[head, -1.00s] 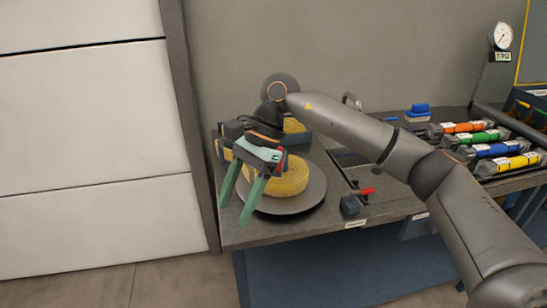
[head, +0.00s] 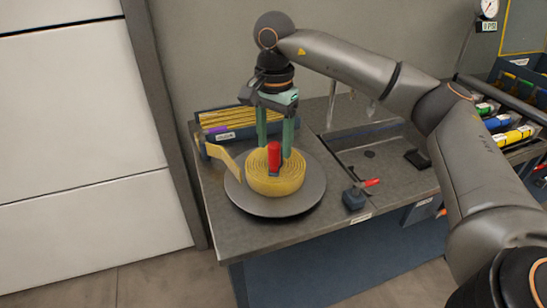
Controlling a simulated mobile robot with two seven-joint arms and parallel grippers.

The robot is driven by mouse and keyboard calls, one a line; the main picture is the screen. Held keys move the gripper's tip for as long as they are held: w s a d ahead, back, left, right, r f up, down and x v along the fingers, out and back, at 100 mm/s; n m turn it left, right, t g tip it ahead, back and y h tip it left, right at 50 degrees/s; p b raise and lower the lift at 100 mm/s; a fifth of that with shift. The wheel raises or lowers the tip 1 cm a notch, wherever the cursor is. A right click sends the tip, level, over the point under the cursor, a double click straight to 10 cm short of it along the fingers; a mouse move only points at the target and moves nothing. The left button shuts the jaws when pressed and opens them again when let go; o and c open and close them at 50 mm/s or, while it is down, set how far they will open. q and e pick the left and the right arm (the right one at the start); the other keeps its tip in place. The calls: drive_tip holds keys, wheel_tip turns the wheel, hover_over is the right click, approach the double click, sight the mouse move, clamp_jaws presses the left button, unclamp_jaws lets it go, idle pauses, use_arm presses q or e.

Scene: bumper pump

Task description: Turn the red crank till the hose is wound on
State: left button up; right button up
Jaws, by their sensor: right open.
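The red crank (head: 274,156) is an upright red handle standing over the top of the yellow hose coil (head: 287,188). The coil lies on a round grey turntable (head: 243,200). A loose flat end of the hose (head: 221,157) sticks out to the left of the coil. My right gripper (head: 273,152) points straight down from above. Its two green fingers are apart, one on each side of the crank handle in the picture. The fingertips are partly hidden behind the handle and coil, so contact cannot be told. My left gripper does not show.
A box of yellow folded hoses (head: 222,133) stands behind the turntable against the wall. A sink basin and a rack of coloured cylinders (head: 512,138) lie further right.

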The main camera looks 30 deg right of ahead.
sight(274, 158)
wheel_tip(274, 158, down, 5)
drive_tip(key=shift+r, duration=0.1)
idle(0.3)
clamp_jaws()
idle(0.4)
idle(0.9)
